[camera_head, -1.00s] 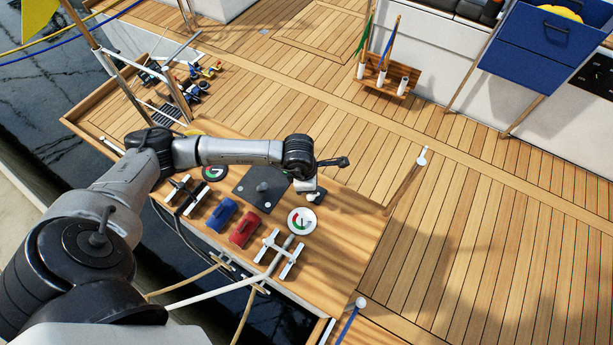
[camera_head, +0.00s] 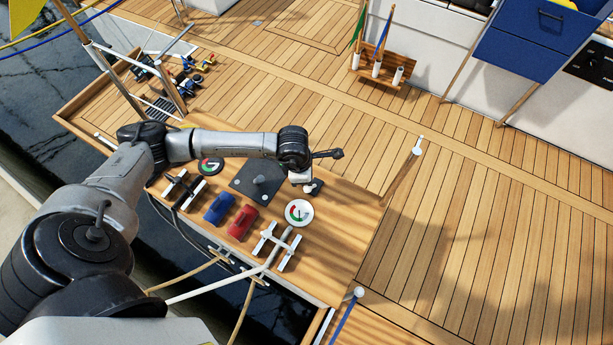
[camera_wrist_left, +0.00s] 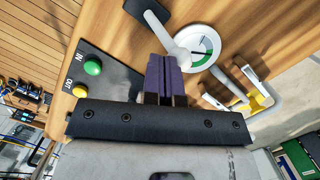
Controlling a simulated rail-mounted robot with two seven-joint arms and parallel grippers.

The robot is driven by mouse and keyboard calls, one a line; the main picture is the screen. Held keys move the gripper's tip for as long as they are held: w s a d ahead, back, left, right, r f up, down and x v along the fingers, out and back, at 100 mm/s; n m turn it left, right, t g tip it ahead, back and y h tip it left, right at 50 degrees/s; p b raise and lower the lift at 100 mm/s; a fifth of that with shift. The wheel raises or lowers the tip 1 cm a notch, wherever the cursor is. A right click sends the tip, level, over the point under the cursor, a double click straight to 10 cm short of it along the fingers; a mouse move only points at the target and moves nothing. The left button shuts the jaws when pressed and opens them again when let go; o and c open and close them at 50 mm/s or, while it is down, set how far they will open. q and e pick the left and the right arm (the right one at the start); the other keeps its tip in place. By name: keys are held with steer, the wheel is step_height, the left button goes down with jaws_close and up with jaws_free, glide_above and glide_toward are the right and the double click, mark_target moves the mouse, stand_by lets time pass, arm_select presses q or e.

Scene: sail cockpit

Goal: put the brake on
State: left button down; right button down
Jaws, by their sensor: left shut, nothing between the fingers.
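A lever-like part with a pale rounded end (camera_wrist_left: 180,52) shows in the left wrist view, with a grey shaft running to a small black plate (camera_wrist_left: 148,12). The same black plate shows in the head view (camera_head: 318,187), beside the end of my left arm. My left gripper (camera_wrist_left: 165,62) has dark purple fingers, shut and empty. They are right beside the pale end; I cannot tell whether they touch it. In the head view the fingertips are mostly hidden by the wrist. No label marks the brake. My right gripper is out of view.
A round gauge (camera_head: 298,213) lies close to the gripper. A dark panel (camera_wrist_left: 105,75) carries green and yellow buttons marked IN and OUT. A red block (camera_head: 242,221), a blue block (camera_head: 219,208) and roped cleats (camera_head: 275,247) sit nearby. The deck at right is open.

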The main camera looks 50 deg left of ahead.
arm_select(q)
step_height(320, 180, up, 11)
steer(key=s+a+p, duration=0.1)
steer(key=a+p, duration=0.1)
steer(key=shift+a+r+p, duration=0.15)
steer(key=shift+a+p, duration=0.05)
steer(key=shift+p, duration=0.15)
stand_by(0.5)
